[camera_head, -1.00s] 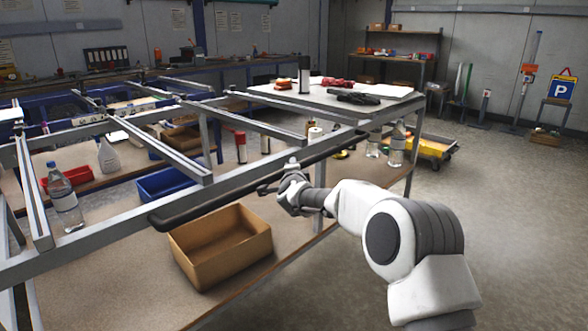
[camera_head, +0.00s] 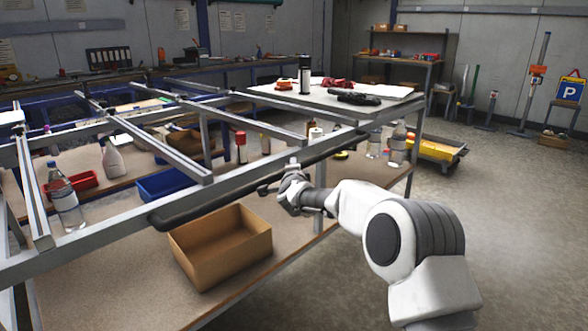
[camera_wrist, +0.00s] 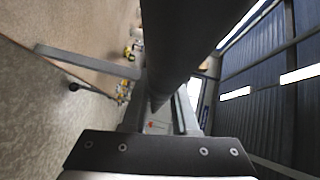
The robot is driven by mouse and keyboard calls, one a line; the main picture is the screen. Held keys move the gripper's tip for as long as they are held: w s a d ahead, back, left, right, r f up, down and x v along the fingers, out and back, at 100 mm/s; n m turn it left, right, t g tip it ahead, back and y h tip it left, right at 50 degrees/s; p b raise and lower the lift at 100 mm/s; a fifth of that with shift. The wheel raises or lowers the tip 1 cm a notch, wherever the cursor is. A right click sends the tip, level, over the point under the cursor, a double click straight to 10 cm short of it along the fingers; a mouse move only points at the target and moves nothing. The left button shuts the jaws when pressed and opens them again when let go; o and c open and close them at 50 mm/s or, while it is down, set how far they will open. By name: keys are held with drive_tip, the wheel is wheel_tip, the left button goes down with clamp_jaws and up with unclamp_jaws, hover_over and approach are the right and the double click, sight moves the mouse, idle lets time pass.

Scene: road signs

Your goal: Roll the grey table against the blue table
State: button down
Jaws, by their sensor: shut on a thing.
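The grey table (camera_head: 262,175) is a grey metal frame with open bars on top and a brown lower shelf. A black handle bar (camera_head: 205,208) runs along its near side. My gripper (camera_head: 290,188) is shut on this bar. In the wrist view the dark bar (camera_wrist: 190,35) passes above my gripper (camera_wrist: 160,125). The blue table (camera_head: 60,107) shows as blue framing beyond the grey table's far side, at the left. The grey bars partly hide it, and I cannot tell how wide the gap between the tables is.
A cardboard box (camera_head: 222,252), bottles and blue and red bins stand on the lower shelf.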

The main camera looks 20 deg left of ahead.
drive_tip(key=shift+s+a+r, duration=0.15)
drive_tip(key=shift+a+r, duration=0.15)
drive_tip(key=shift+r, duration=0.05)
drive_tip(key=c, duration=0.8)
unclamp_jaws()
drive_tip(key=shift+s+r, duration=0.1)
drive_tip(key=shift+o, duration=0.6)
drive_tip(key=shift+d+f, duration=0.15)
drive_tip(key=shift+f, duration=0.1)
drive_tip(key=shift+d, duration=0.1)
drive_tip(key=p+v, duration=0.1)
drive_tip(key=v, duration=1.6)
drive_tip(key=shift+p, duration=0.35)
drive_tip(key=shift+d, duration=0.1)
